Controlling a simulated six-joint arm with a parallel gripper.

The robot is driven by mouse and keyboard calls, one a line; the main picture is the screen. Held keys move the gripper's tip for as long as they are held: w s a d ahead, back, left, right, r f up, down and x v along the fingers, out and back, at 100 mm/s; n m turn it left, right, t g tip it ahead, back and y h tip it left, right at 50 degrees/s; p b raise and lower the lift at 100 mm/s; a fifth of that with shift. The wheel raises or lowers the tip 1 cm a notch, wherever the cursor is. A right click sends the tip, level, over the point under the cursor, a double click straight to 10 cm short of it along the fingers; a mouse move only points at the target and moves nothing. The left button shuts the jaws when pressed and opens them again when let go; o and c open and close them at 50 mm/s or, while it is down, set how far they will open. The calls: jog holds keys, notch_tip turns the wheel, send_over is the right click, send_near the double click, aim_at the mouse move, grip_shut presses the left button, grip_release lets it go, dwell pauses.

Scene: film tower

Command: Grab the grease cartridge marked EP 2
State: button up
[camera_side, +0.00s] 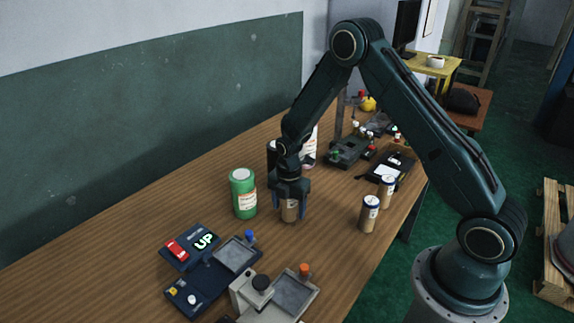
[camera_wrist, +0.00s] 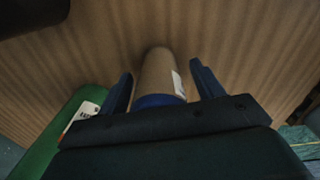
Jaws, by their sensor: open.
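A tan cardboard cartridge (camera_wrist: 158,75) with a blue end and a white label stands between the open fingers of my gripper (camera_wrist: 160,88) in the wrist view. In the side view my gripper (camera_side: 289,202) is lowered over this cartridge (camera_side: 289,213), whose upper part is hidden by the fingers. I cannot read its label. Two similar tan cartridges with blue-and-white tops stand to the right, one nearer (camera_side: 369,215) and one farther (camera_side: 387,191). Their markings are too small to read, so I cannot tell which is EP 2.
A green can (camera_side: 243,194) stands close left of my gripper, and also shows in the wrist view (camera_wrist: 70,132). A white container (camera_side: 310,148) and a dark one (camera_side: 271,155) stand behind. Devices with trays (camera_side: 238,254) lie in front. The left table area is clear.

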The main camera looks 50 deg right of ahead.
jog(key=c, duration=1.2)
jog(key=shift+o, duration=0.2)
jog(key=shift+o, duration=0.2)
jog(key=shift+r, duration=0.2)
notch_tip(320, 180, up, 20)
jog(key=shift+f, duration=0.15)
